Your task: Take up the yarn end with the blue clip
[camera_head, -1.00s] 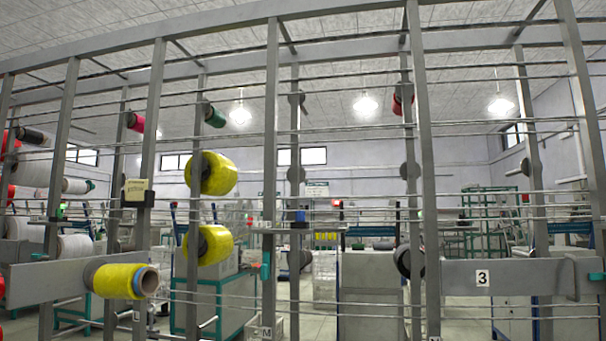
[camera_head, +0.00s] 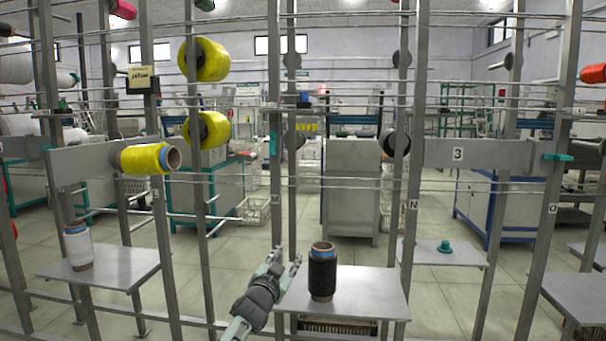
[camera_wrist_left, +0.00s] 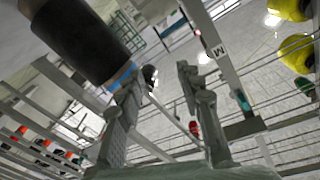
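My left gripper (camera_head: 289,256) is low in front of post M, just left of a black yarn bobbin (camera_head: 322,272) with a blue band at its top. The bobbin stands upright on a grey shelf (camera_head: 385,290). In the left wrist view, the two fingers (camera_wrist_left: 155,88) are apart with nothing gripped, and the black bobbin (camera_wrist_left: 80,42) is close beside the left finger; I cannot tell whether they touch. I cannot make out a yarn end. My right gripper is not in view.
Teal clamps sit on post M (camera_head: 273,141) and post O (camera_head: 558,157). Posts and thin horizontal rods surround the shelf. A yellow bobbin (camera_head: 142,159) projects at left; a white bobbin (camera_head: 78,246) stands on the left shelf. A teal piece (camera_head: 444,247) lies on a right shelf.

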